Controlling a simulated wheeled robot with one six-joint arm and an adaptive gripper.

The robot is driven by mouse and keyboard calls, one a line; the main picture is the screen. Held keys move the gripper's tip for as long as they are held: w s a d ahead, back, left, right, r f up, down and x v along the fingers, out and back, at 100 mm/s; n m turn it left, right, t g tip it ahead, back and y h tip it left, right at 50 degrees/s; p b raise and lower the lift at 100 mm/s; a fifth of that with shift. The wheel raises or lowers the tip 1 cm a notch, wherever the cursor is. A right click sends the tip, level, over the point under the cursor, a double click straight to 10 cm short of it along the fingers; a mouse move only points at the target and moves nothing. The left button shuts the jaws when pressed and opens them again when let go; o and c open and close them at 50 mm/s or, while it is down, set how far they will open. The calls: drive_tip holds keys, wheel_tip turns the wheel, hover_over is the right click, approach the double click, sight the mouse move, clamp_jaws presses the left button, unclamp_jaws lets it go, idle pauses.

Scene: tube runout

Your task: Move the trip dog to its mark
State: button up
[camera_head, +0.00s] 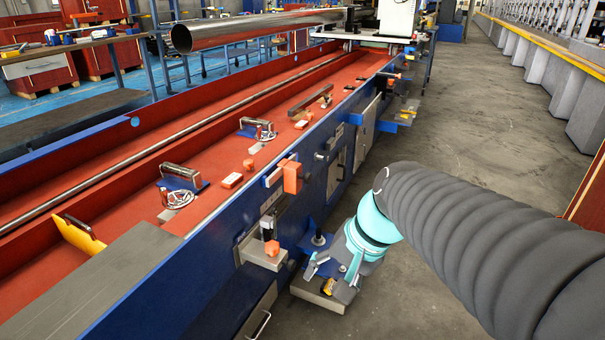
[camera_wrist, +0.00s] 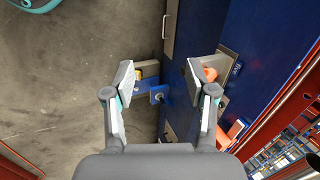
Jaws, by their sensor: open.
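My gripper (camera_head: 328,277) hangs low beside the blue side of the machine bed in the head view. In the wrist view my gripper (camera_wrist: 160,80) is open, its fingers spread wide with nothing held between them. Beyond the fingers are a blue bracket with a round fitting (camera_wrist: 158,94) and a grey block with a yellow part (camera_wrist: 147,72). An orange piece (camera_wrist: 208,75) on a grey plate is partly covered by the right finger. In the head view an orange piece (camera_head: 271,248) sits on a grey bracket. I cannot tell which part is the trip dog, nor see its mark clearly.
A larger orange block (camera_head: 292,177) juts from the blue side wall. The red bed (camera_head: 235,150) carries clamps and small orange blocks. A steel tube (camera_head: 255,28) lies across the back. Concrete floor (camera_head: 490,120) is clear to the right.

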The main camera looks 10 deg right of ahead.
drive_tip(key=w+m+y, duration=0.4)
drive_tip(key=w+m, duration=0.1)
drive_tip(key=w, duration=0.3)
drive_tip(key=m+t+y, duration=0.7)
drive_tip(key=m+t, duration=0.1)
drive_tip(key=m, duration=0.6)
approach(310, 178)
drive_tip(key=p+x, duration=0.1)
drive_tip(key=x, duration=0.9)
drive_tip(key=shift+w+a+f, duration=0.1)
drive_tip(key=shift+w+a, duration=0.1)
drive_tip(key=shift+w, duration=0.1)
clamp_jaws()
